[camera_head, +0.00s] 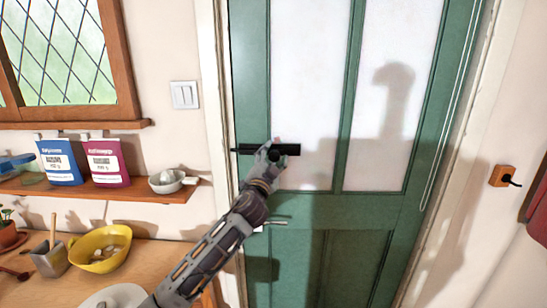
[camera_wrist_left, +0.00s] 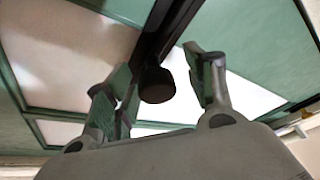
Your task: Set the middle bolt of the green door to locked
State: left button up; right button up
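The green door (camera_head: 252,90) has frosted panes and stands closed in its frame. A black bolt (camera_head: 289,149) lies level across its left side, with a thin rod reaching left toward the frame. My left gripper (camera_head: 266,154) is at the bolt, covering its middle in the head view. In the left wrist view, the round dark knob (camera_wrist_left: 157,86) of the bolt sits between the two fingers of my left gripper (camera_wrist_left: 162,80). The fingers are apart, with gaps beside the knob. How far the rod enters the frame is unclear. My right gripper is not in view.
A door handle (camera_head: 272,223) sits below the bolt, close to my left forearm. A wooden shelf (camera_head: 130,190) with packets and a small bowl is left of the door. A counter below holds a yellow bowl (camera_head: 120,233). A light switch (camera_head: 184,95) is on the wall.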

pick_arm(q)
jog(key=shift+d, duration=0.15)
jog(key=v, duration=1.2)
dwell(0.7)
dwell(0.4)
